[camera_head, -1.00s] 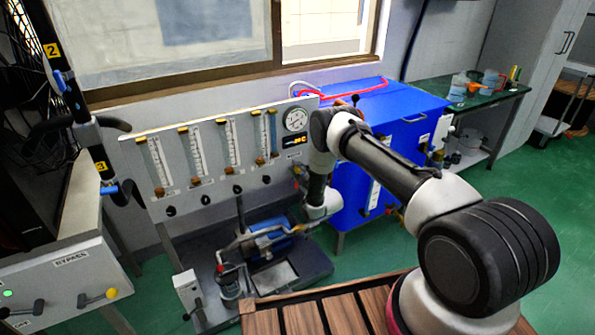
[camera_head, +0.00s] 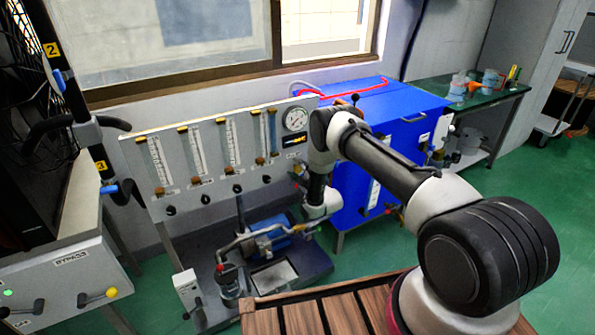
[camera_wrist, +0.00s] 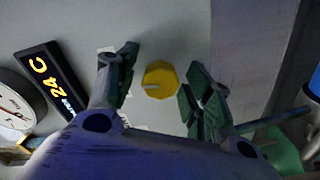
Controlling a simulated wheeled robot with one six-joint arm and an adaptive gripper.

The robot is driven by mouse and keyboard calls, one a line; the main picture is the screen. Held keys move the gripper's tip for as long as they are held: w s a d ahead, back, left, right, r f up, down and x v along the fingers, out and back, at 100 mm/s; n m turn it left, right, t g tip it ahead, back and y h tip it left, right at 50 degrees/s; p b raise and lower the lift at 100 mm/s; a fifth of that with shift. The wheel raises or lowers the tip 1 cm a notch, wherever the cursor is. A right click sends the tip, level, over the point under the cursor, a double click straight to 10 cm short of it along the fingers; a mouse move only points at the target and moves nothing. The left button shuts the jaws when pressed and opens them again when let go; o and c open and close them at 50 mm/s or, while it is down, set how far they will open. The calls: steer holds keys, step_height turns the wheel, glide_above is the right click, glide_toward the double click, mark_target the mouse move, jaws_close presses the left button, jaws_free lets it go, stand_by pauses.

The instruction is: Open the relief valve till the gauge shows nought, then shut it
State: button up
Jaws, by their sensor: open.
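A yellow faceted knob (camera_wrist: 159,80) with a pale pointer mark sits on the grey panel in the wrist view; I see no label that clearly names it the relief valve. My gripper (camera_wrist: 162,60) is open, one finger on each side of the knob, with gaps between. I cannot tell how deep the fingers reach. The round gauge (camera_wrist: 14,108) is cut off at the left of the wrist view; it shows whole in the head view (camera_head: 295,119), too small to read. In the head view the knob does not show clearly behind my wrist.
A lit display (camera_wrist: 52,82) reading 24 C stands between gauge and knob. The grey flowmeter panel (camera_head: 215,188) stands left of a blue cabinet (camera_head: 400,115). A pump (camera_head: 265,240) with pipes sits below the panel.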

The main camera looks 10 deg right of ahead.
steer(key=v, duration=1.2)
